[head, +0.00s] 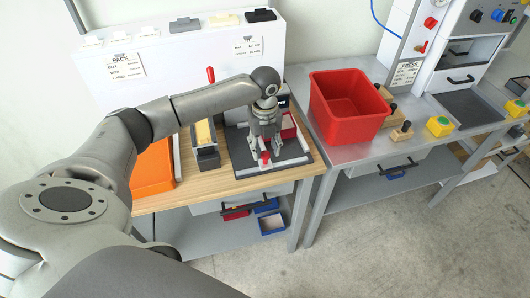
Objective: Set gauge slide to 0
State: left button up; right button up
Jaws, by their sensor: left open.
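My left gripper (264,153) points down over a dark base plate (241,160) with a light frame, on the wooden-topped bench. Its fingers are open. A small red part (265,158) shows at the fingertips; I cannot tell whether the fingers touch it. I cannot make out the gauge slide or its scale, as the gripper and wrist cover the middle of the plate. My right gripper is not in view.
A red bin (345,104) stands on the grey bench to the right, with wooden-based dark knobs (402,132) beside it. A yellow block in a dark holder (204,140) and an orange box (153,168) lie left of the plate. A white panel (180,62) stands behind.

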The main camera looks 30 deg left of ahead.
aim_at(265, 153)
pick_arm(q)
jog(key=shift+f, duration=1.95)
grip_shut()
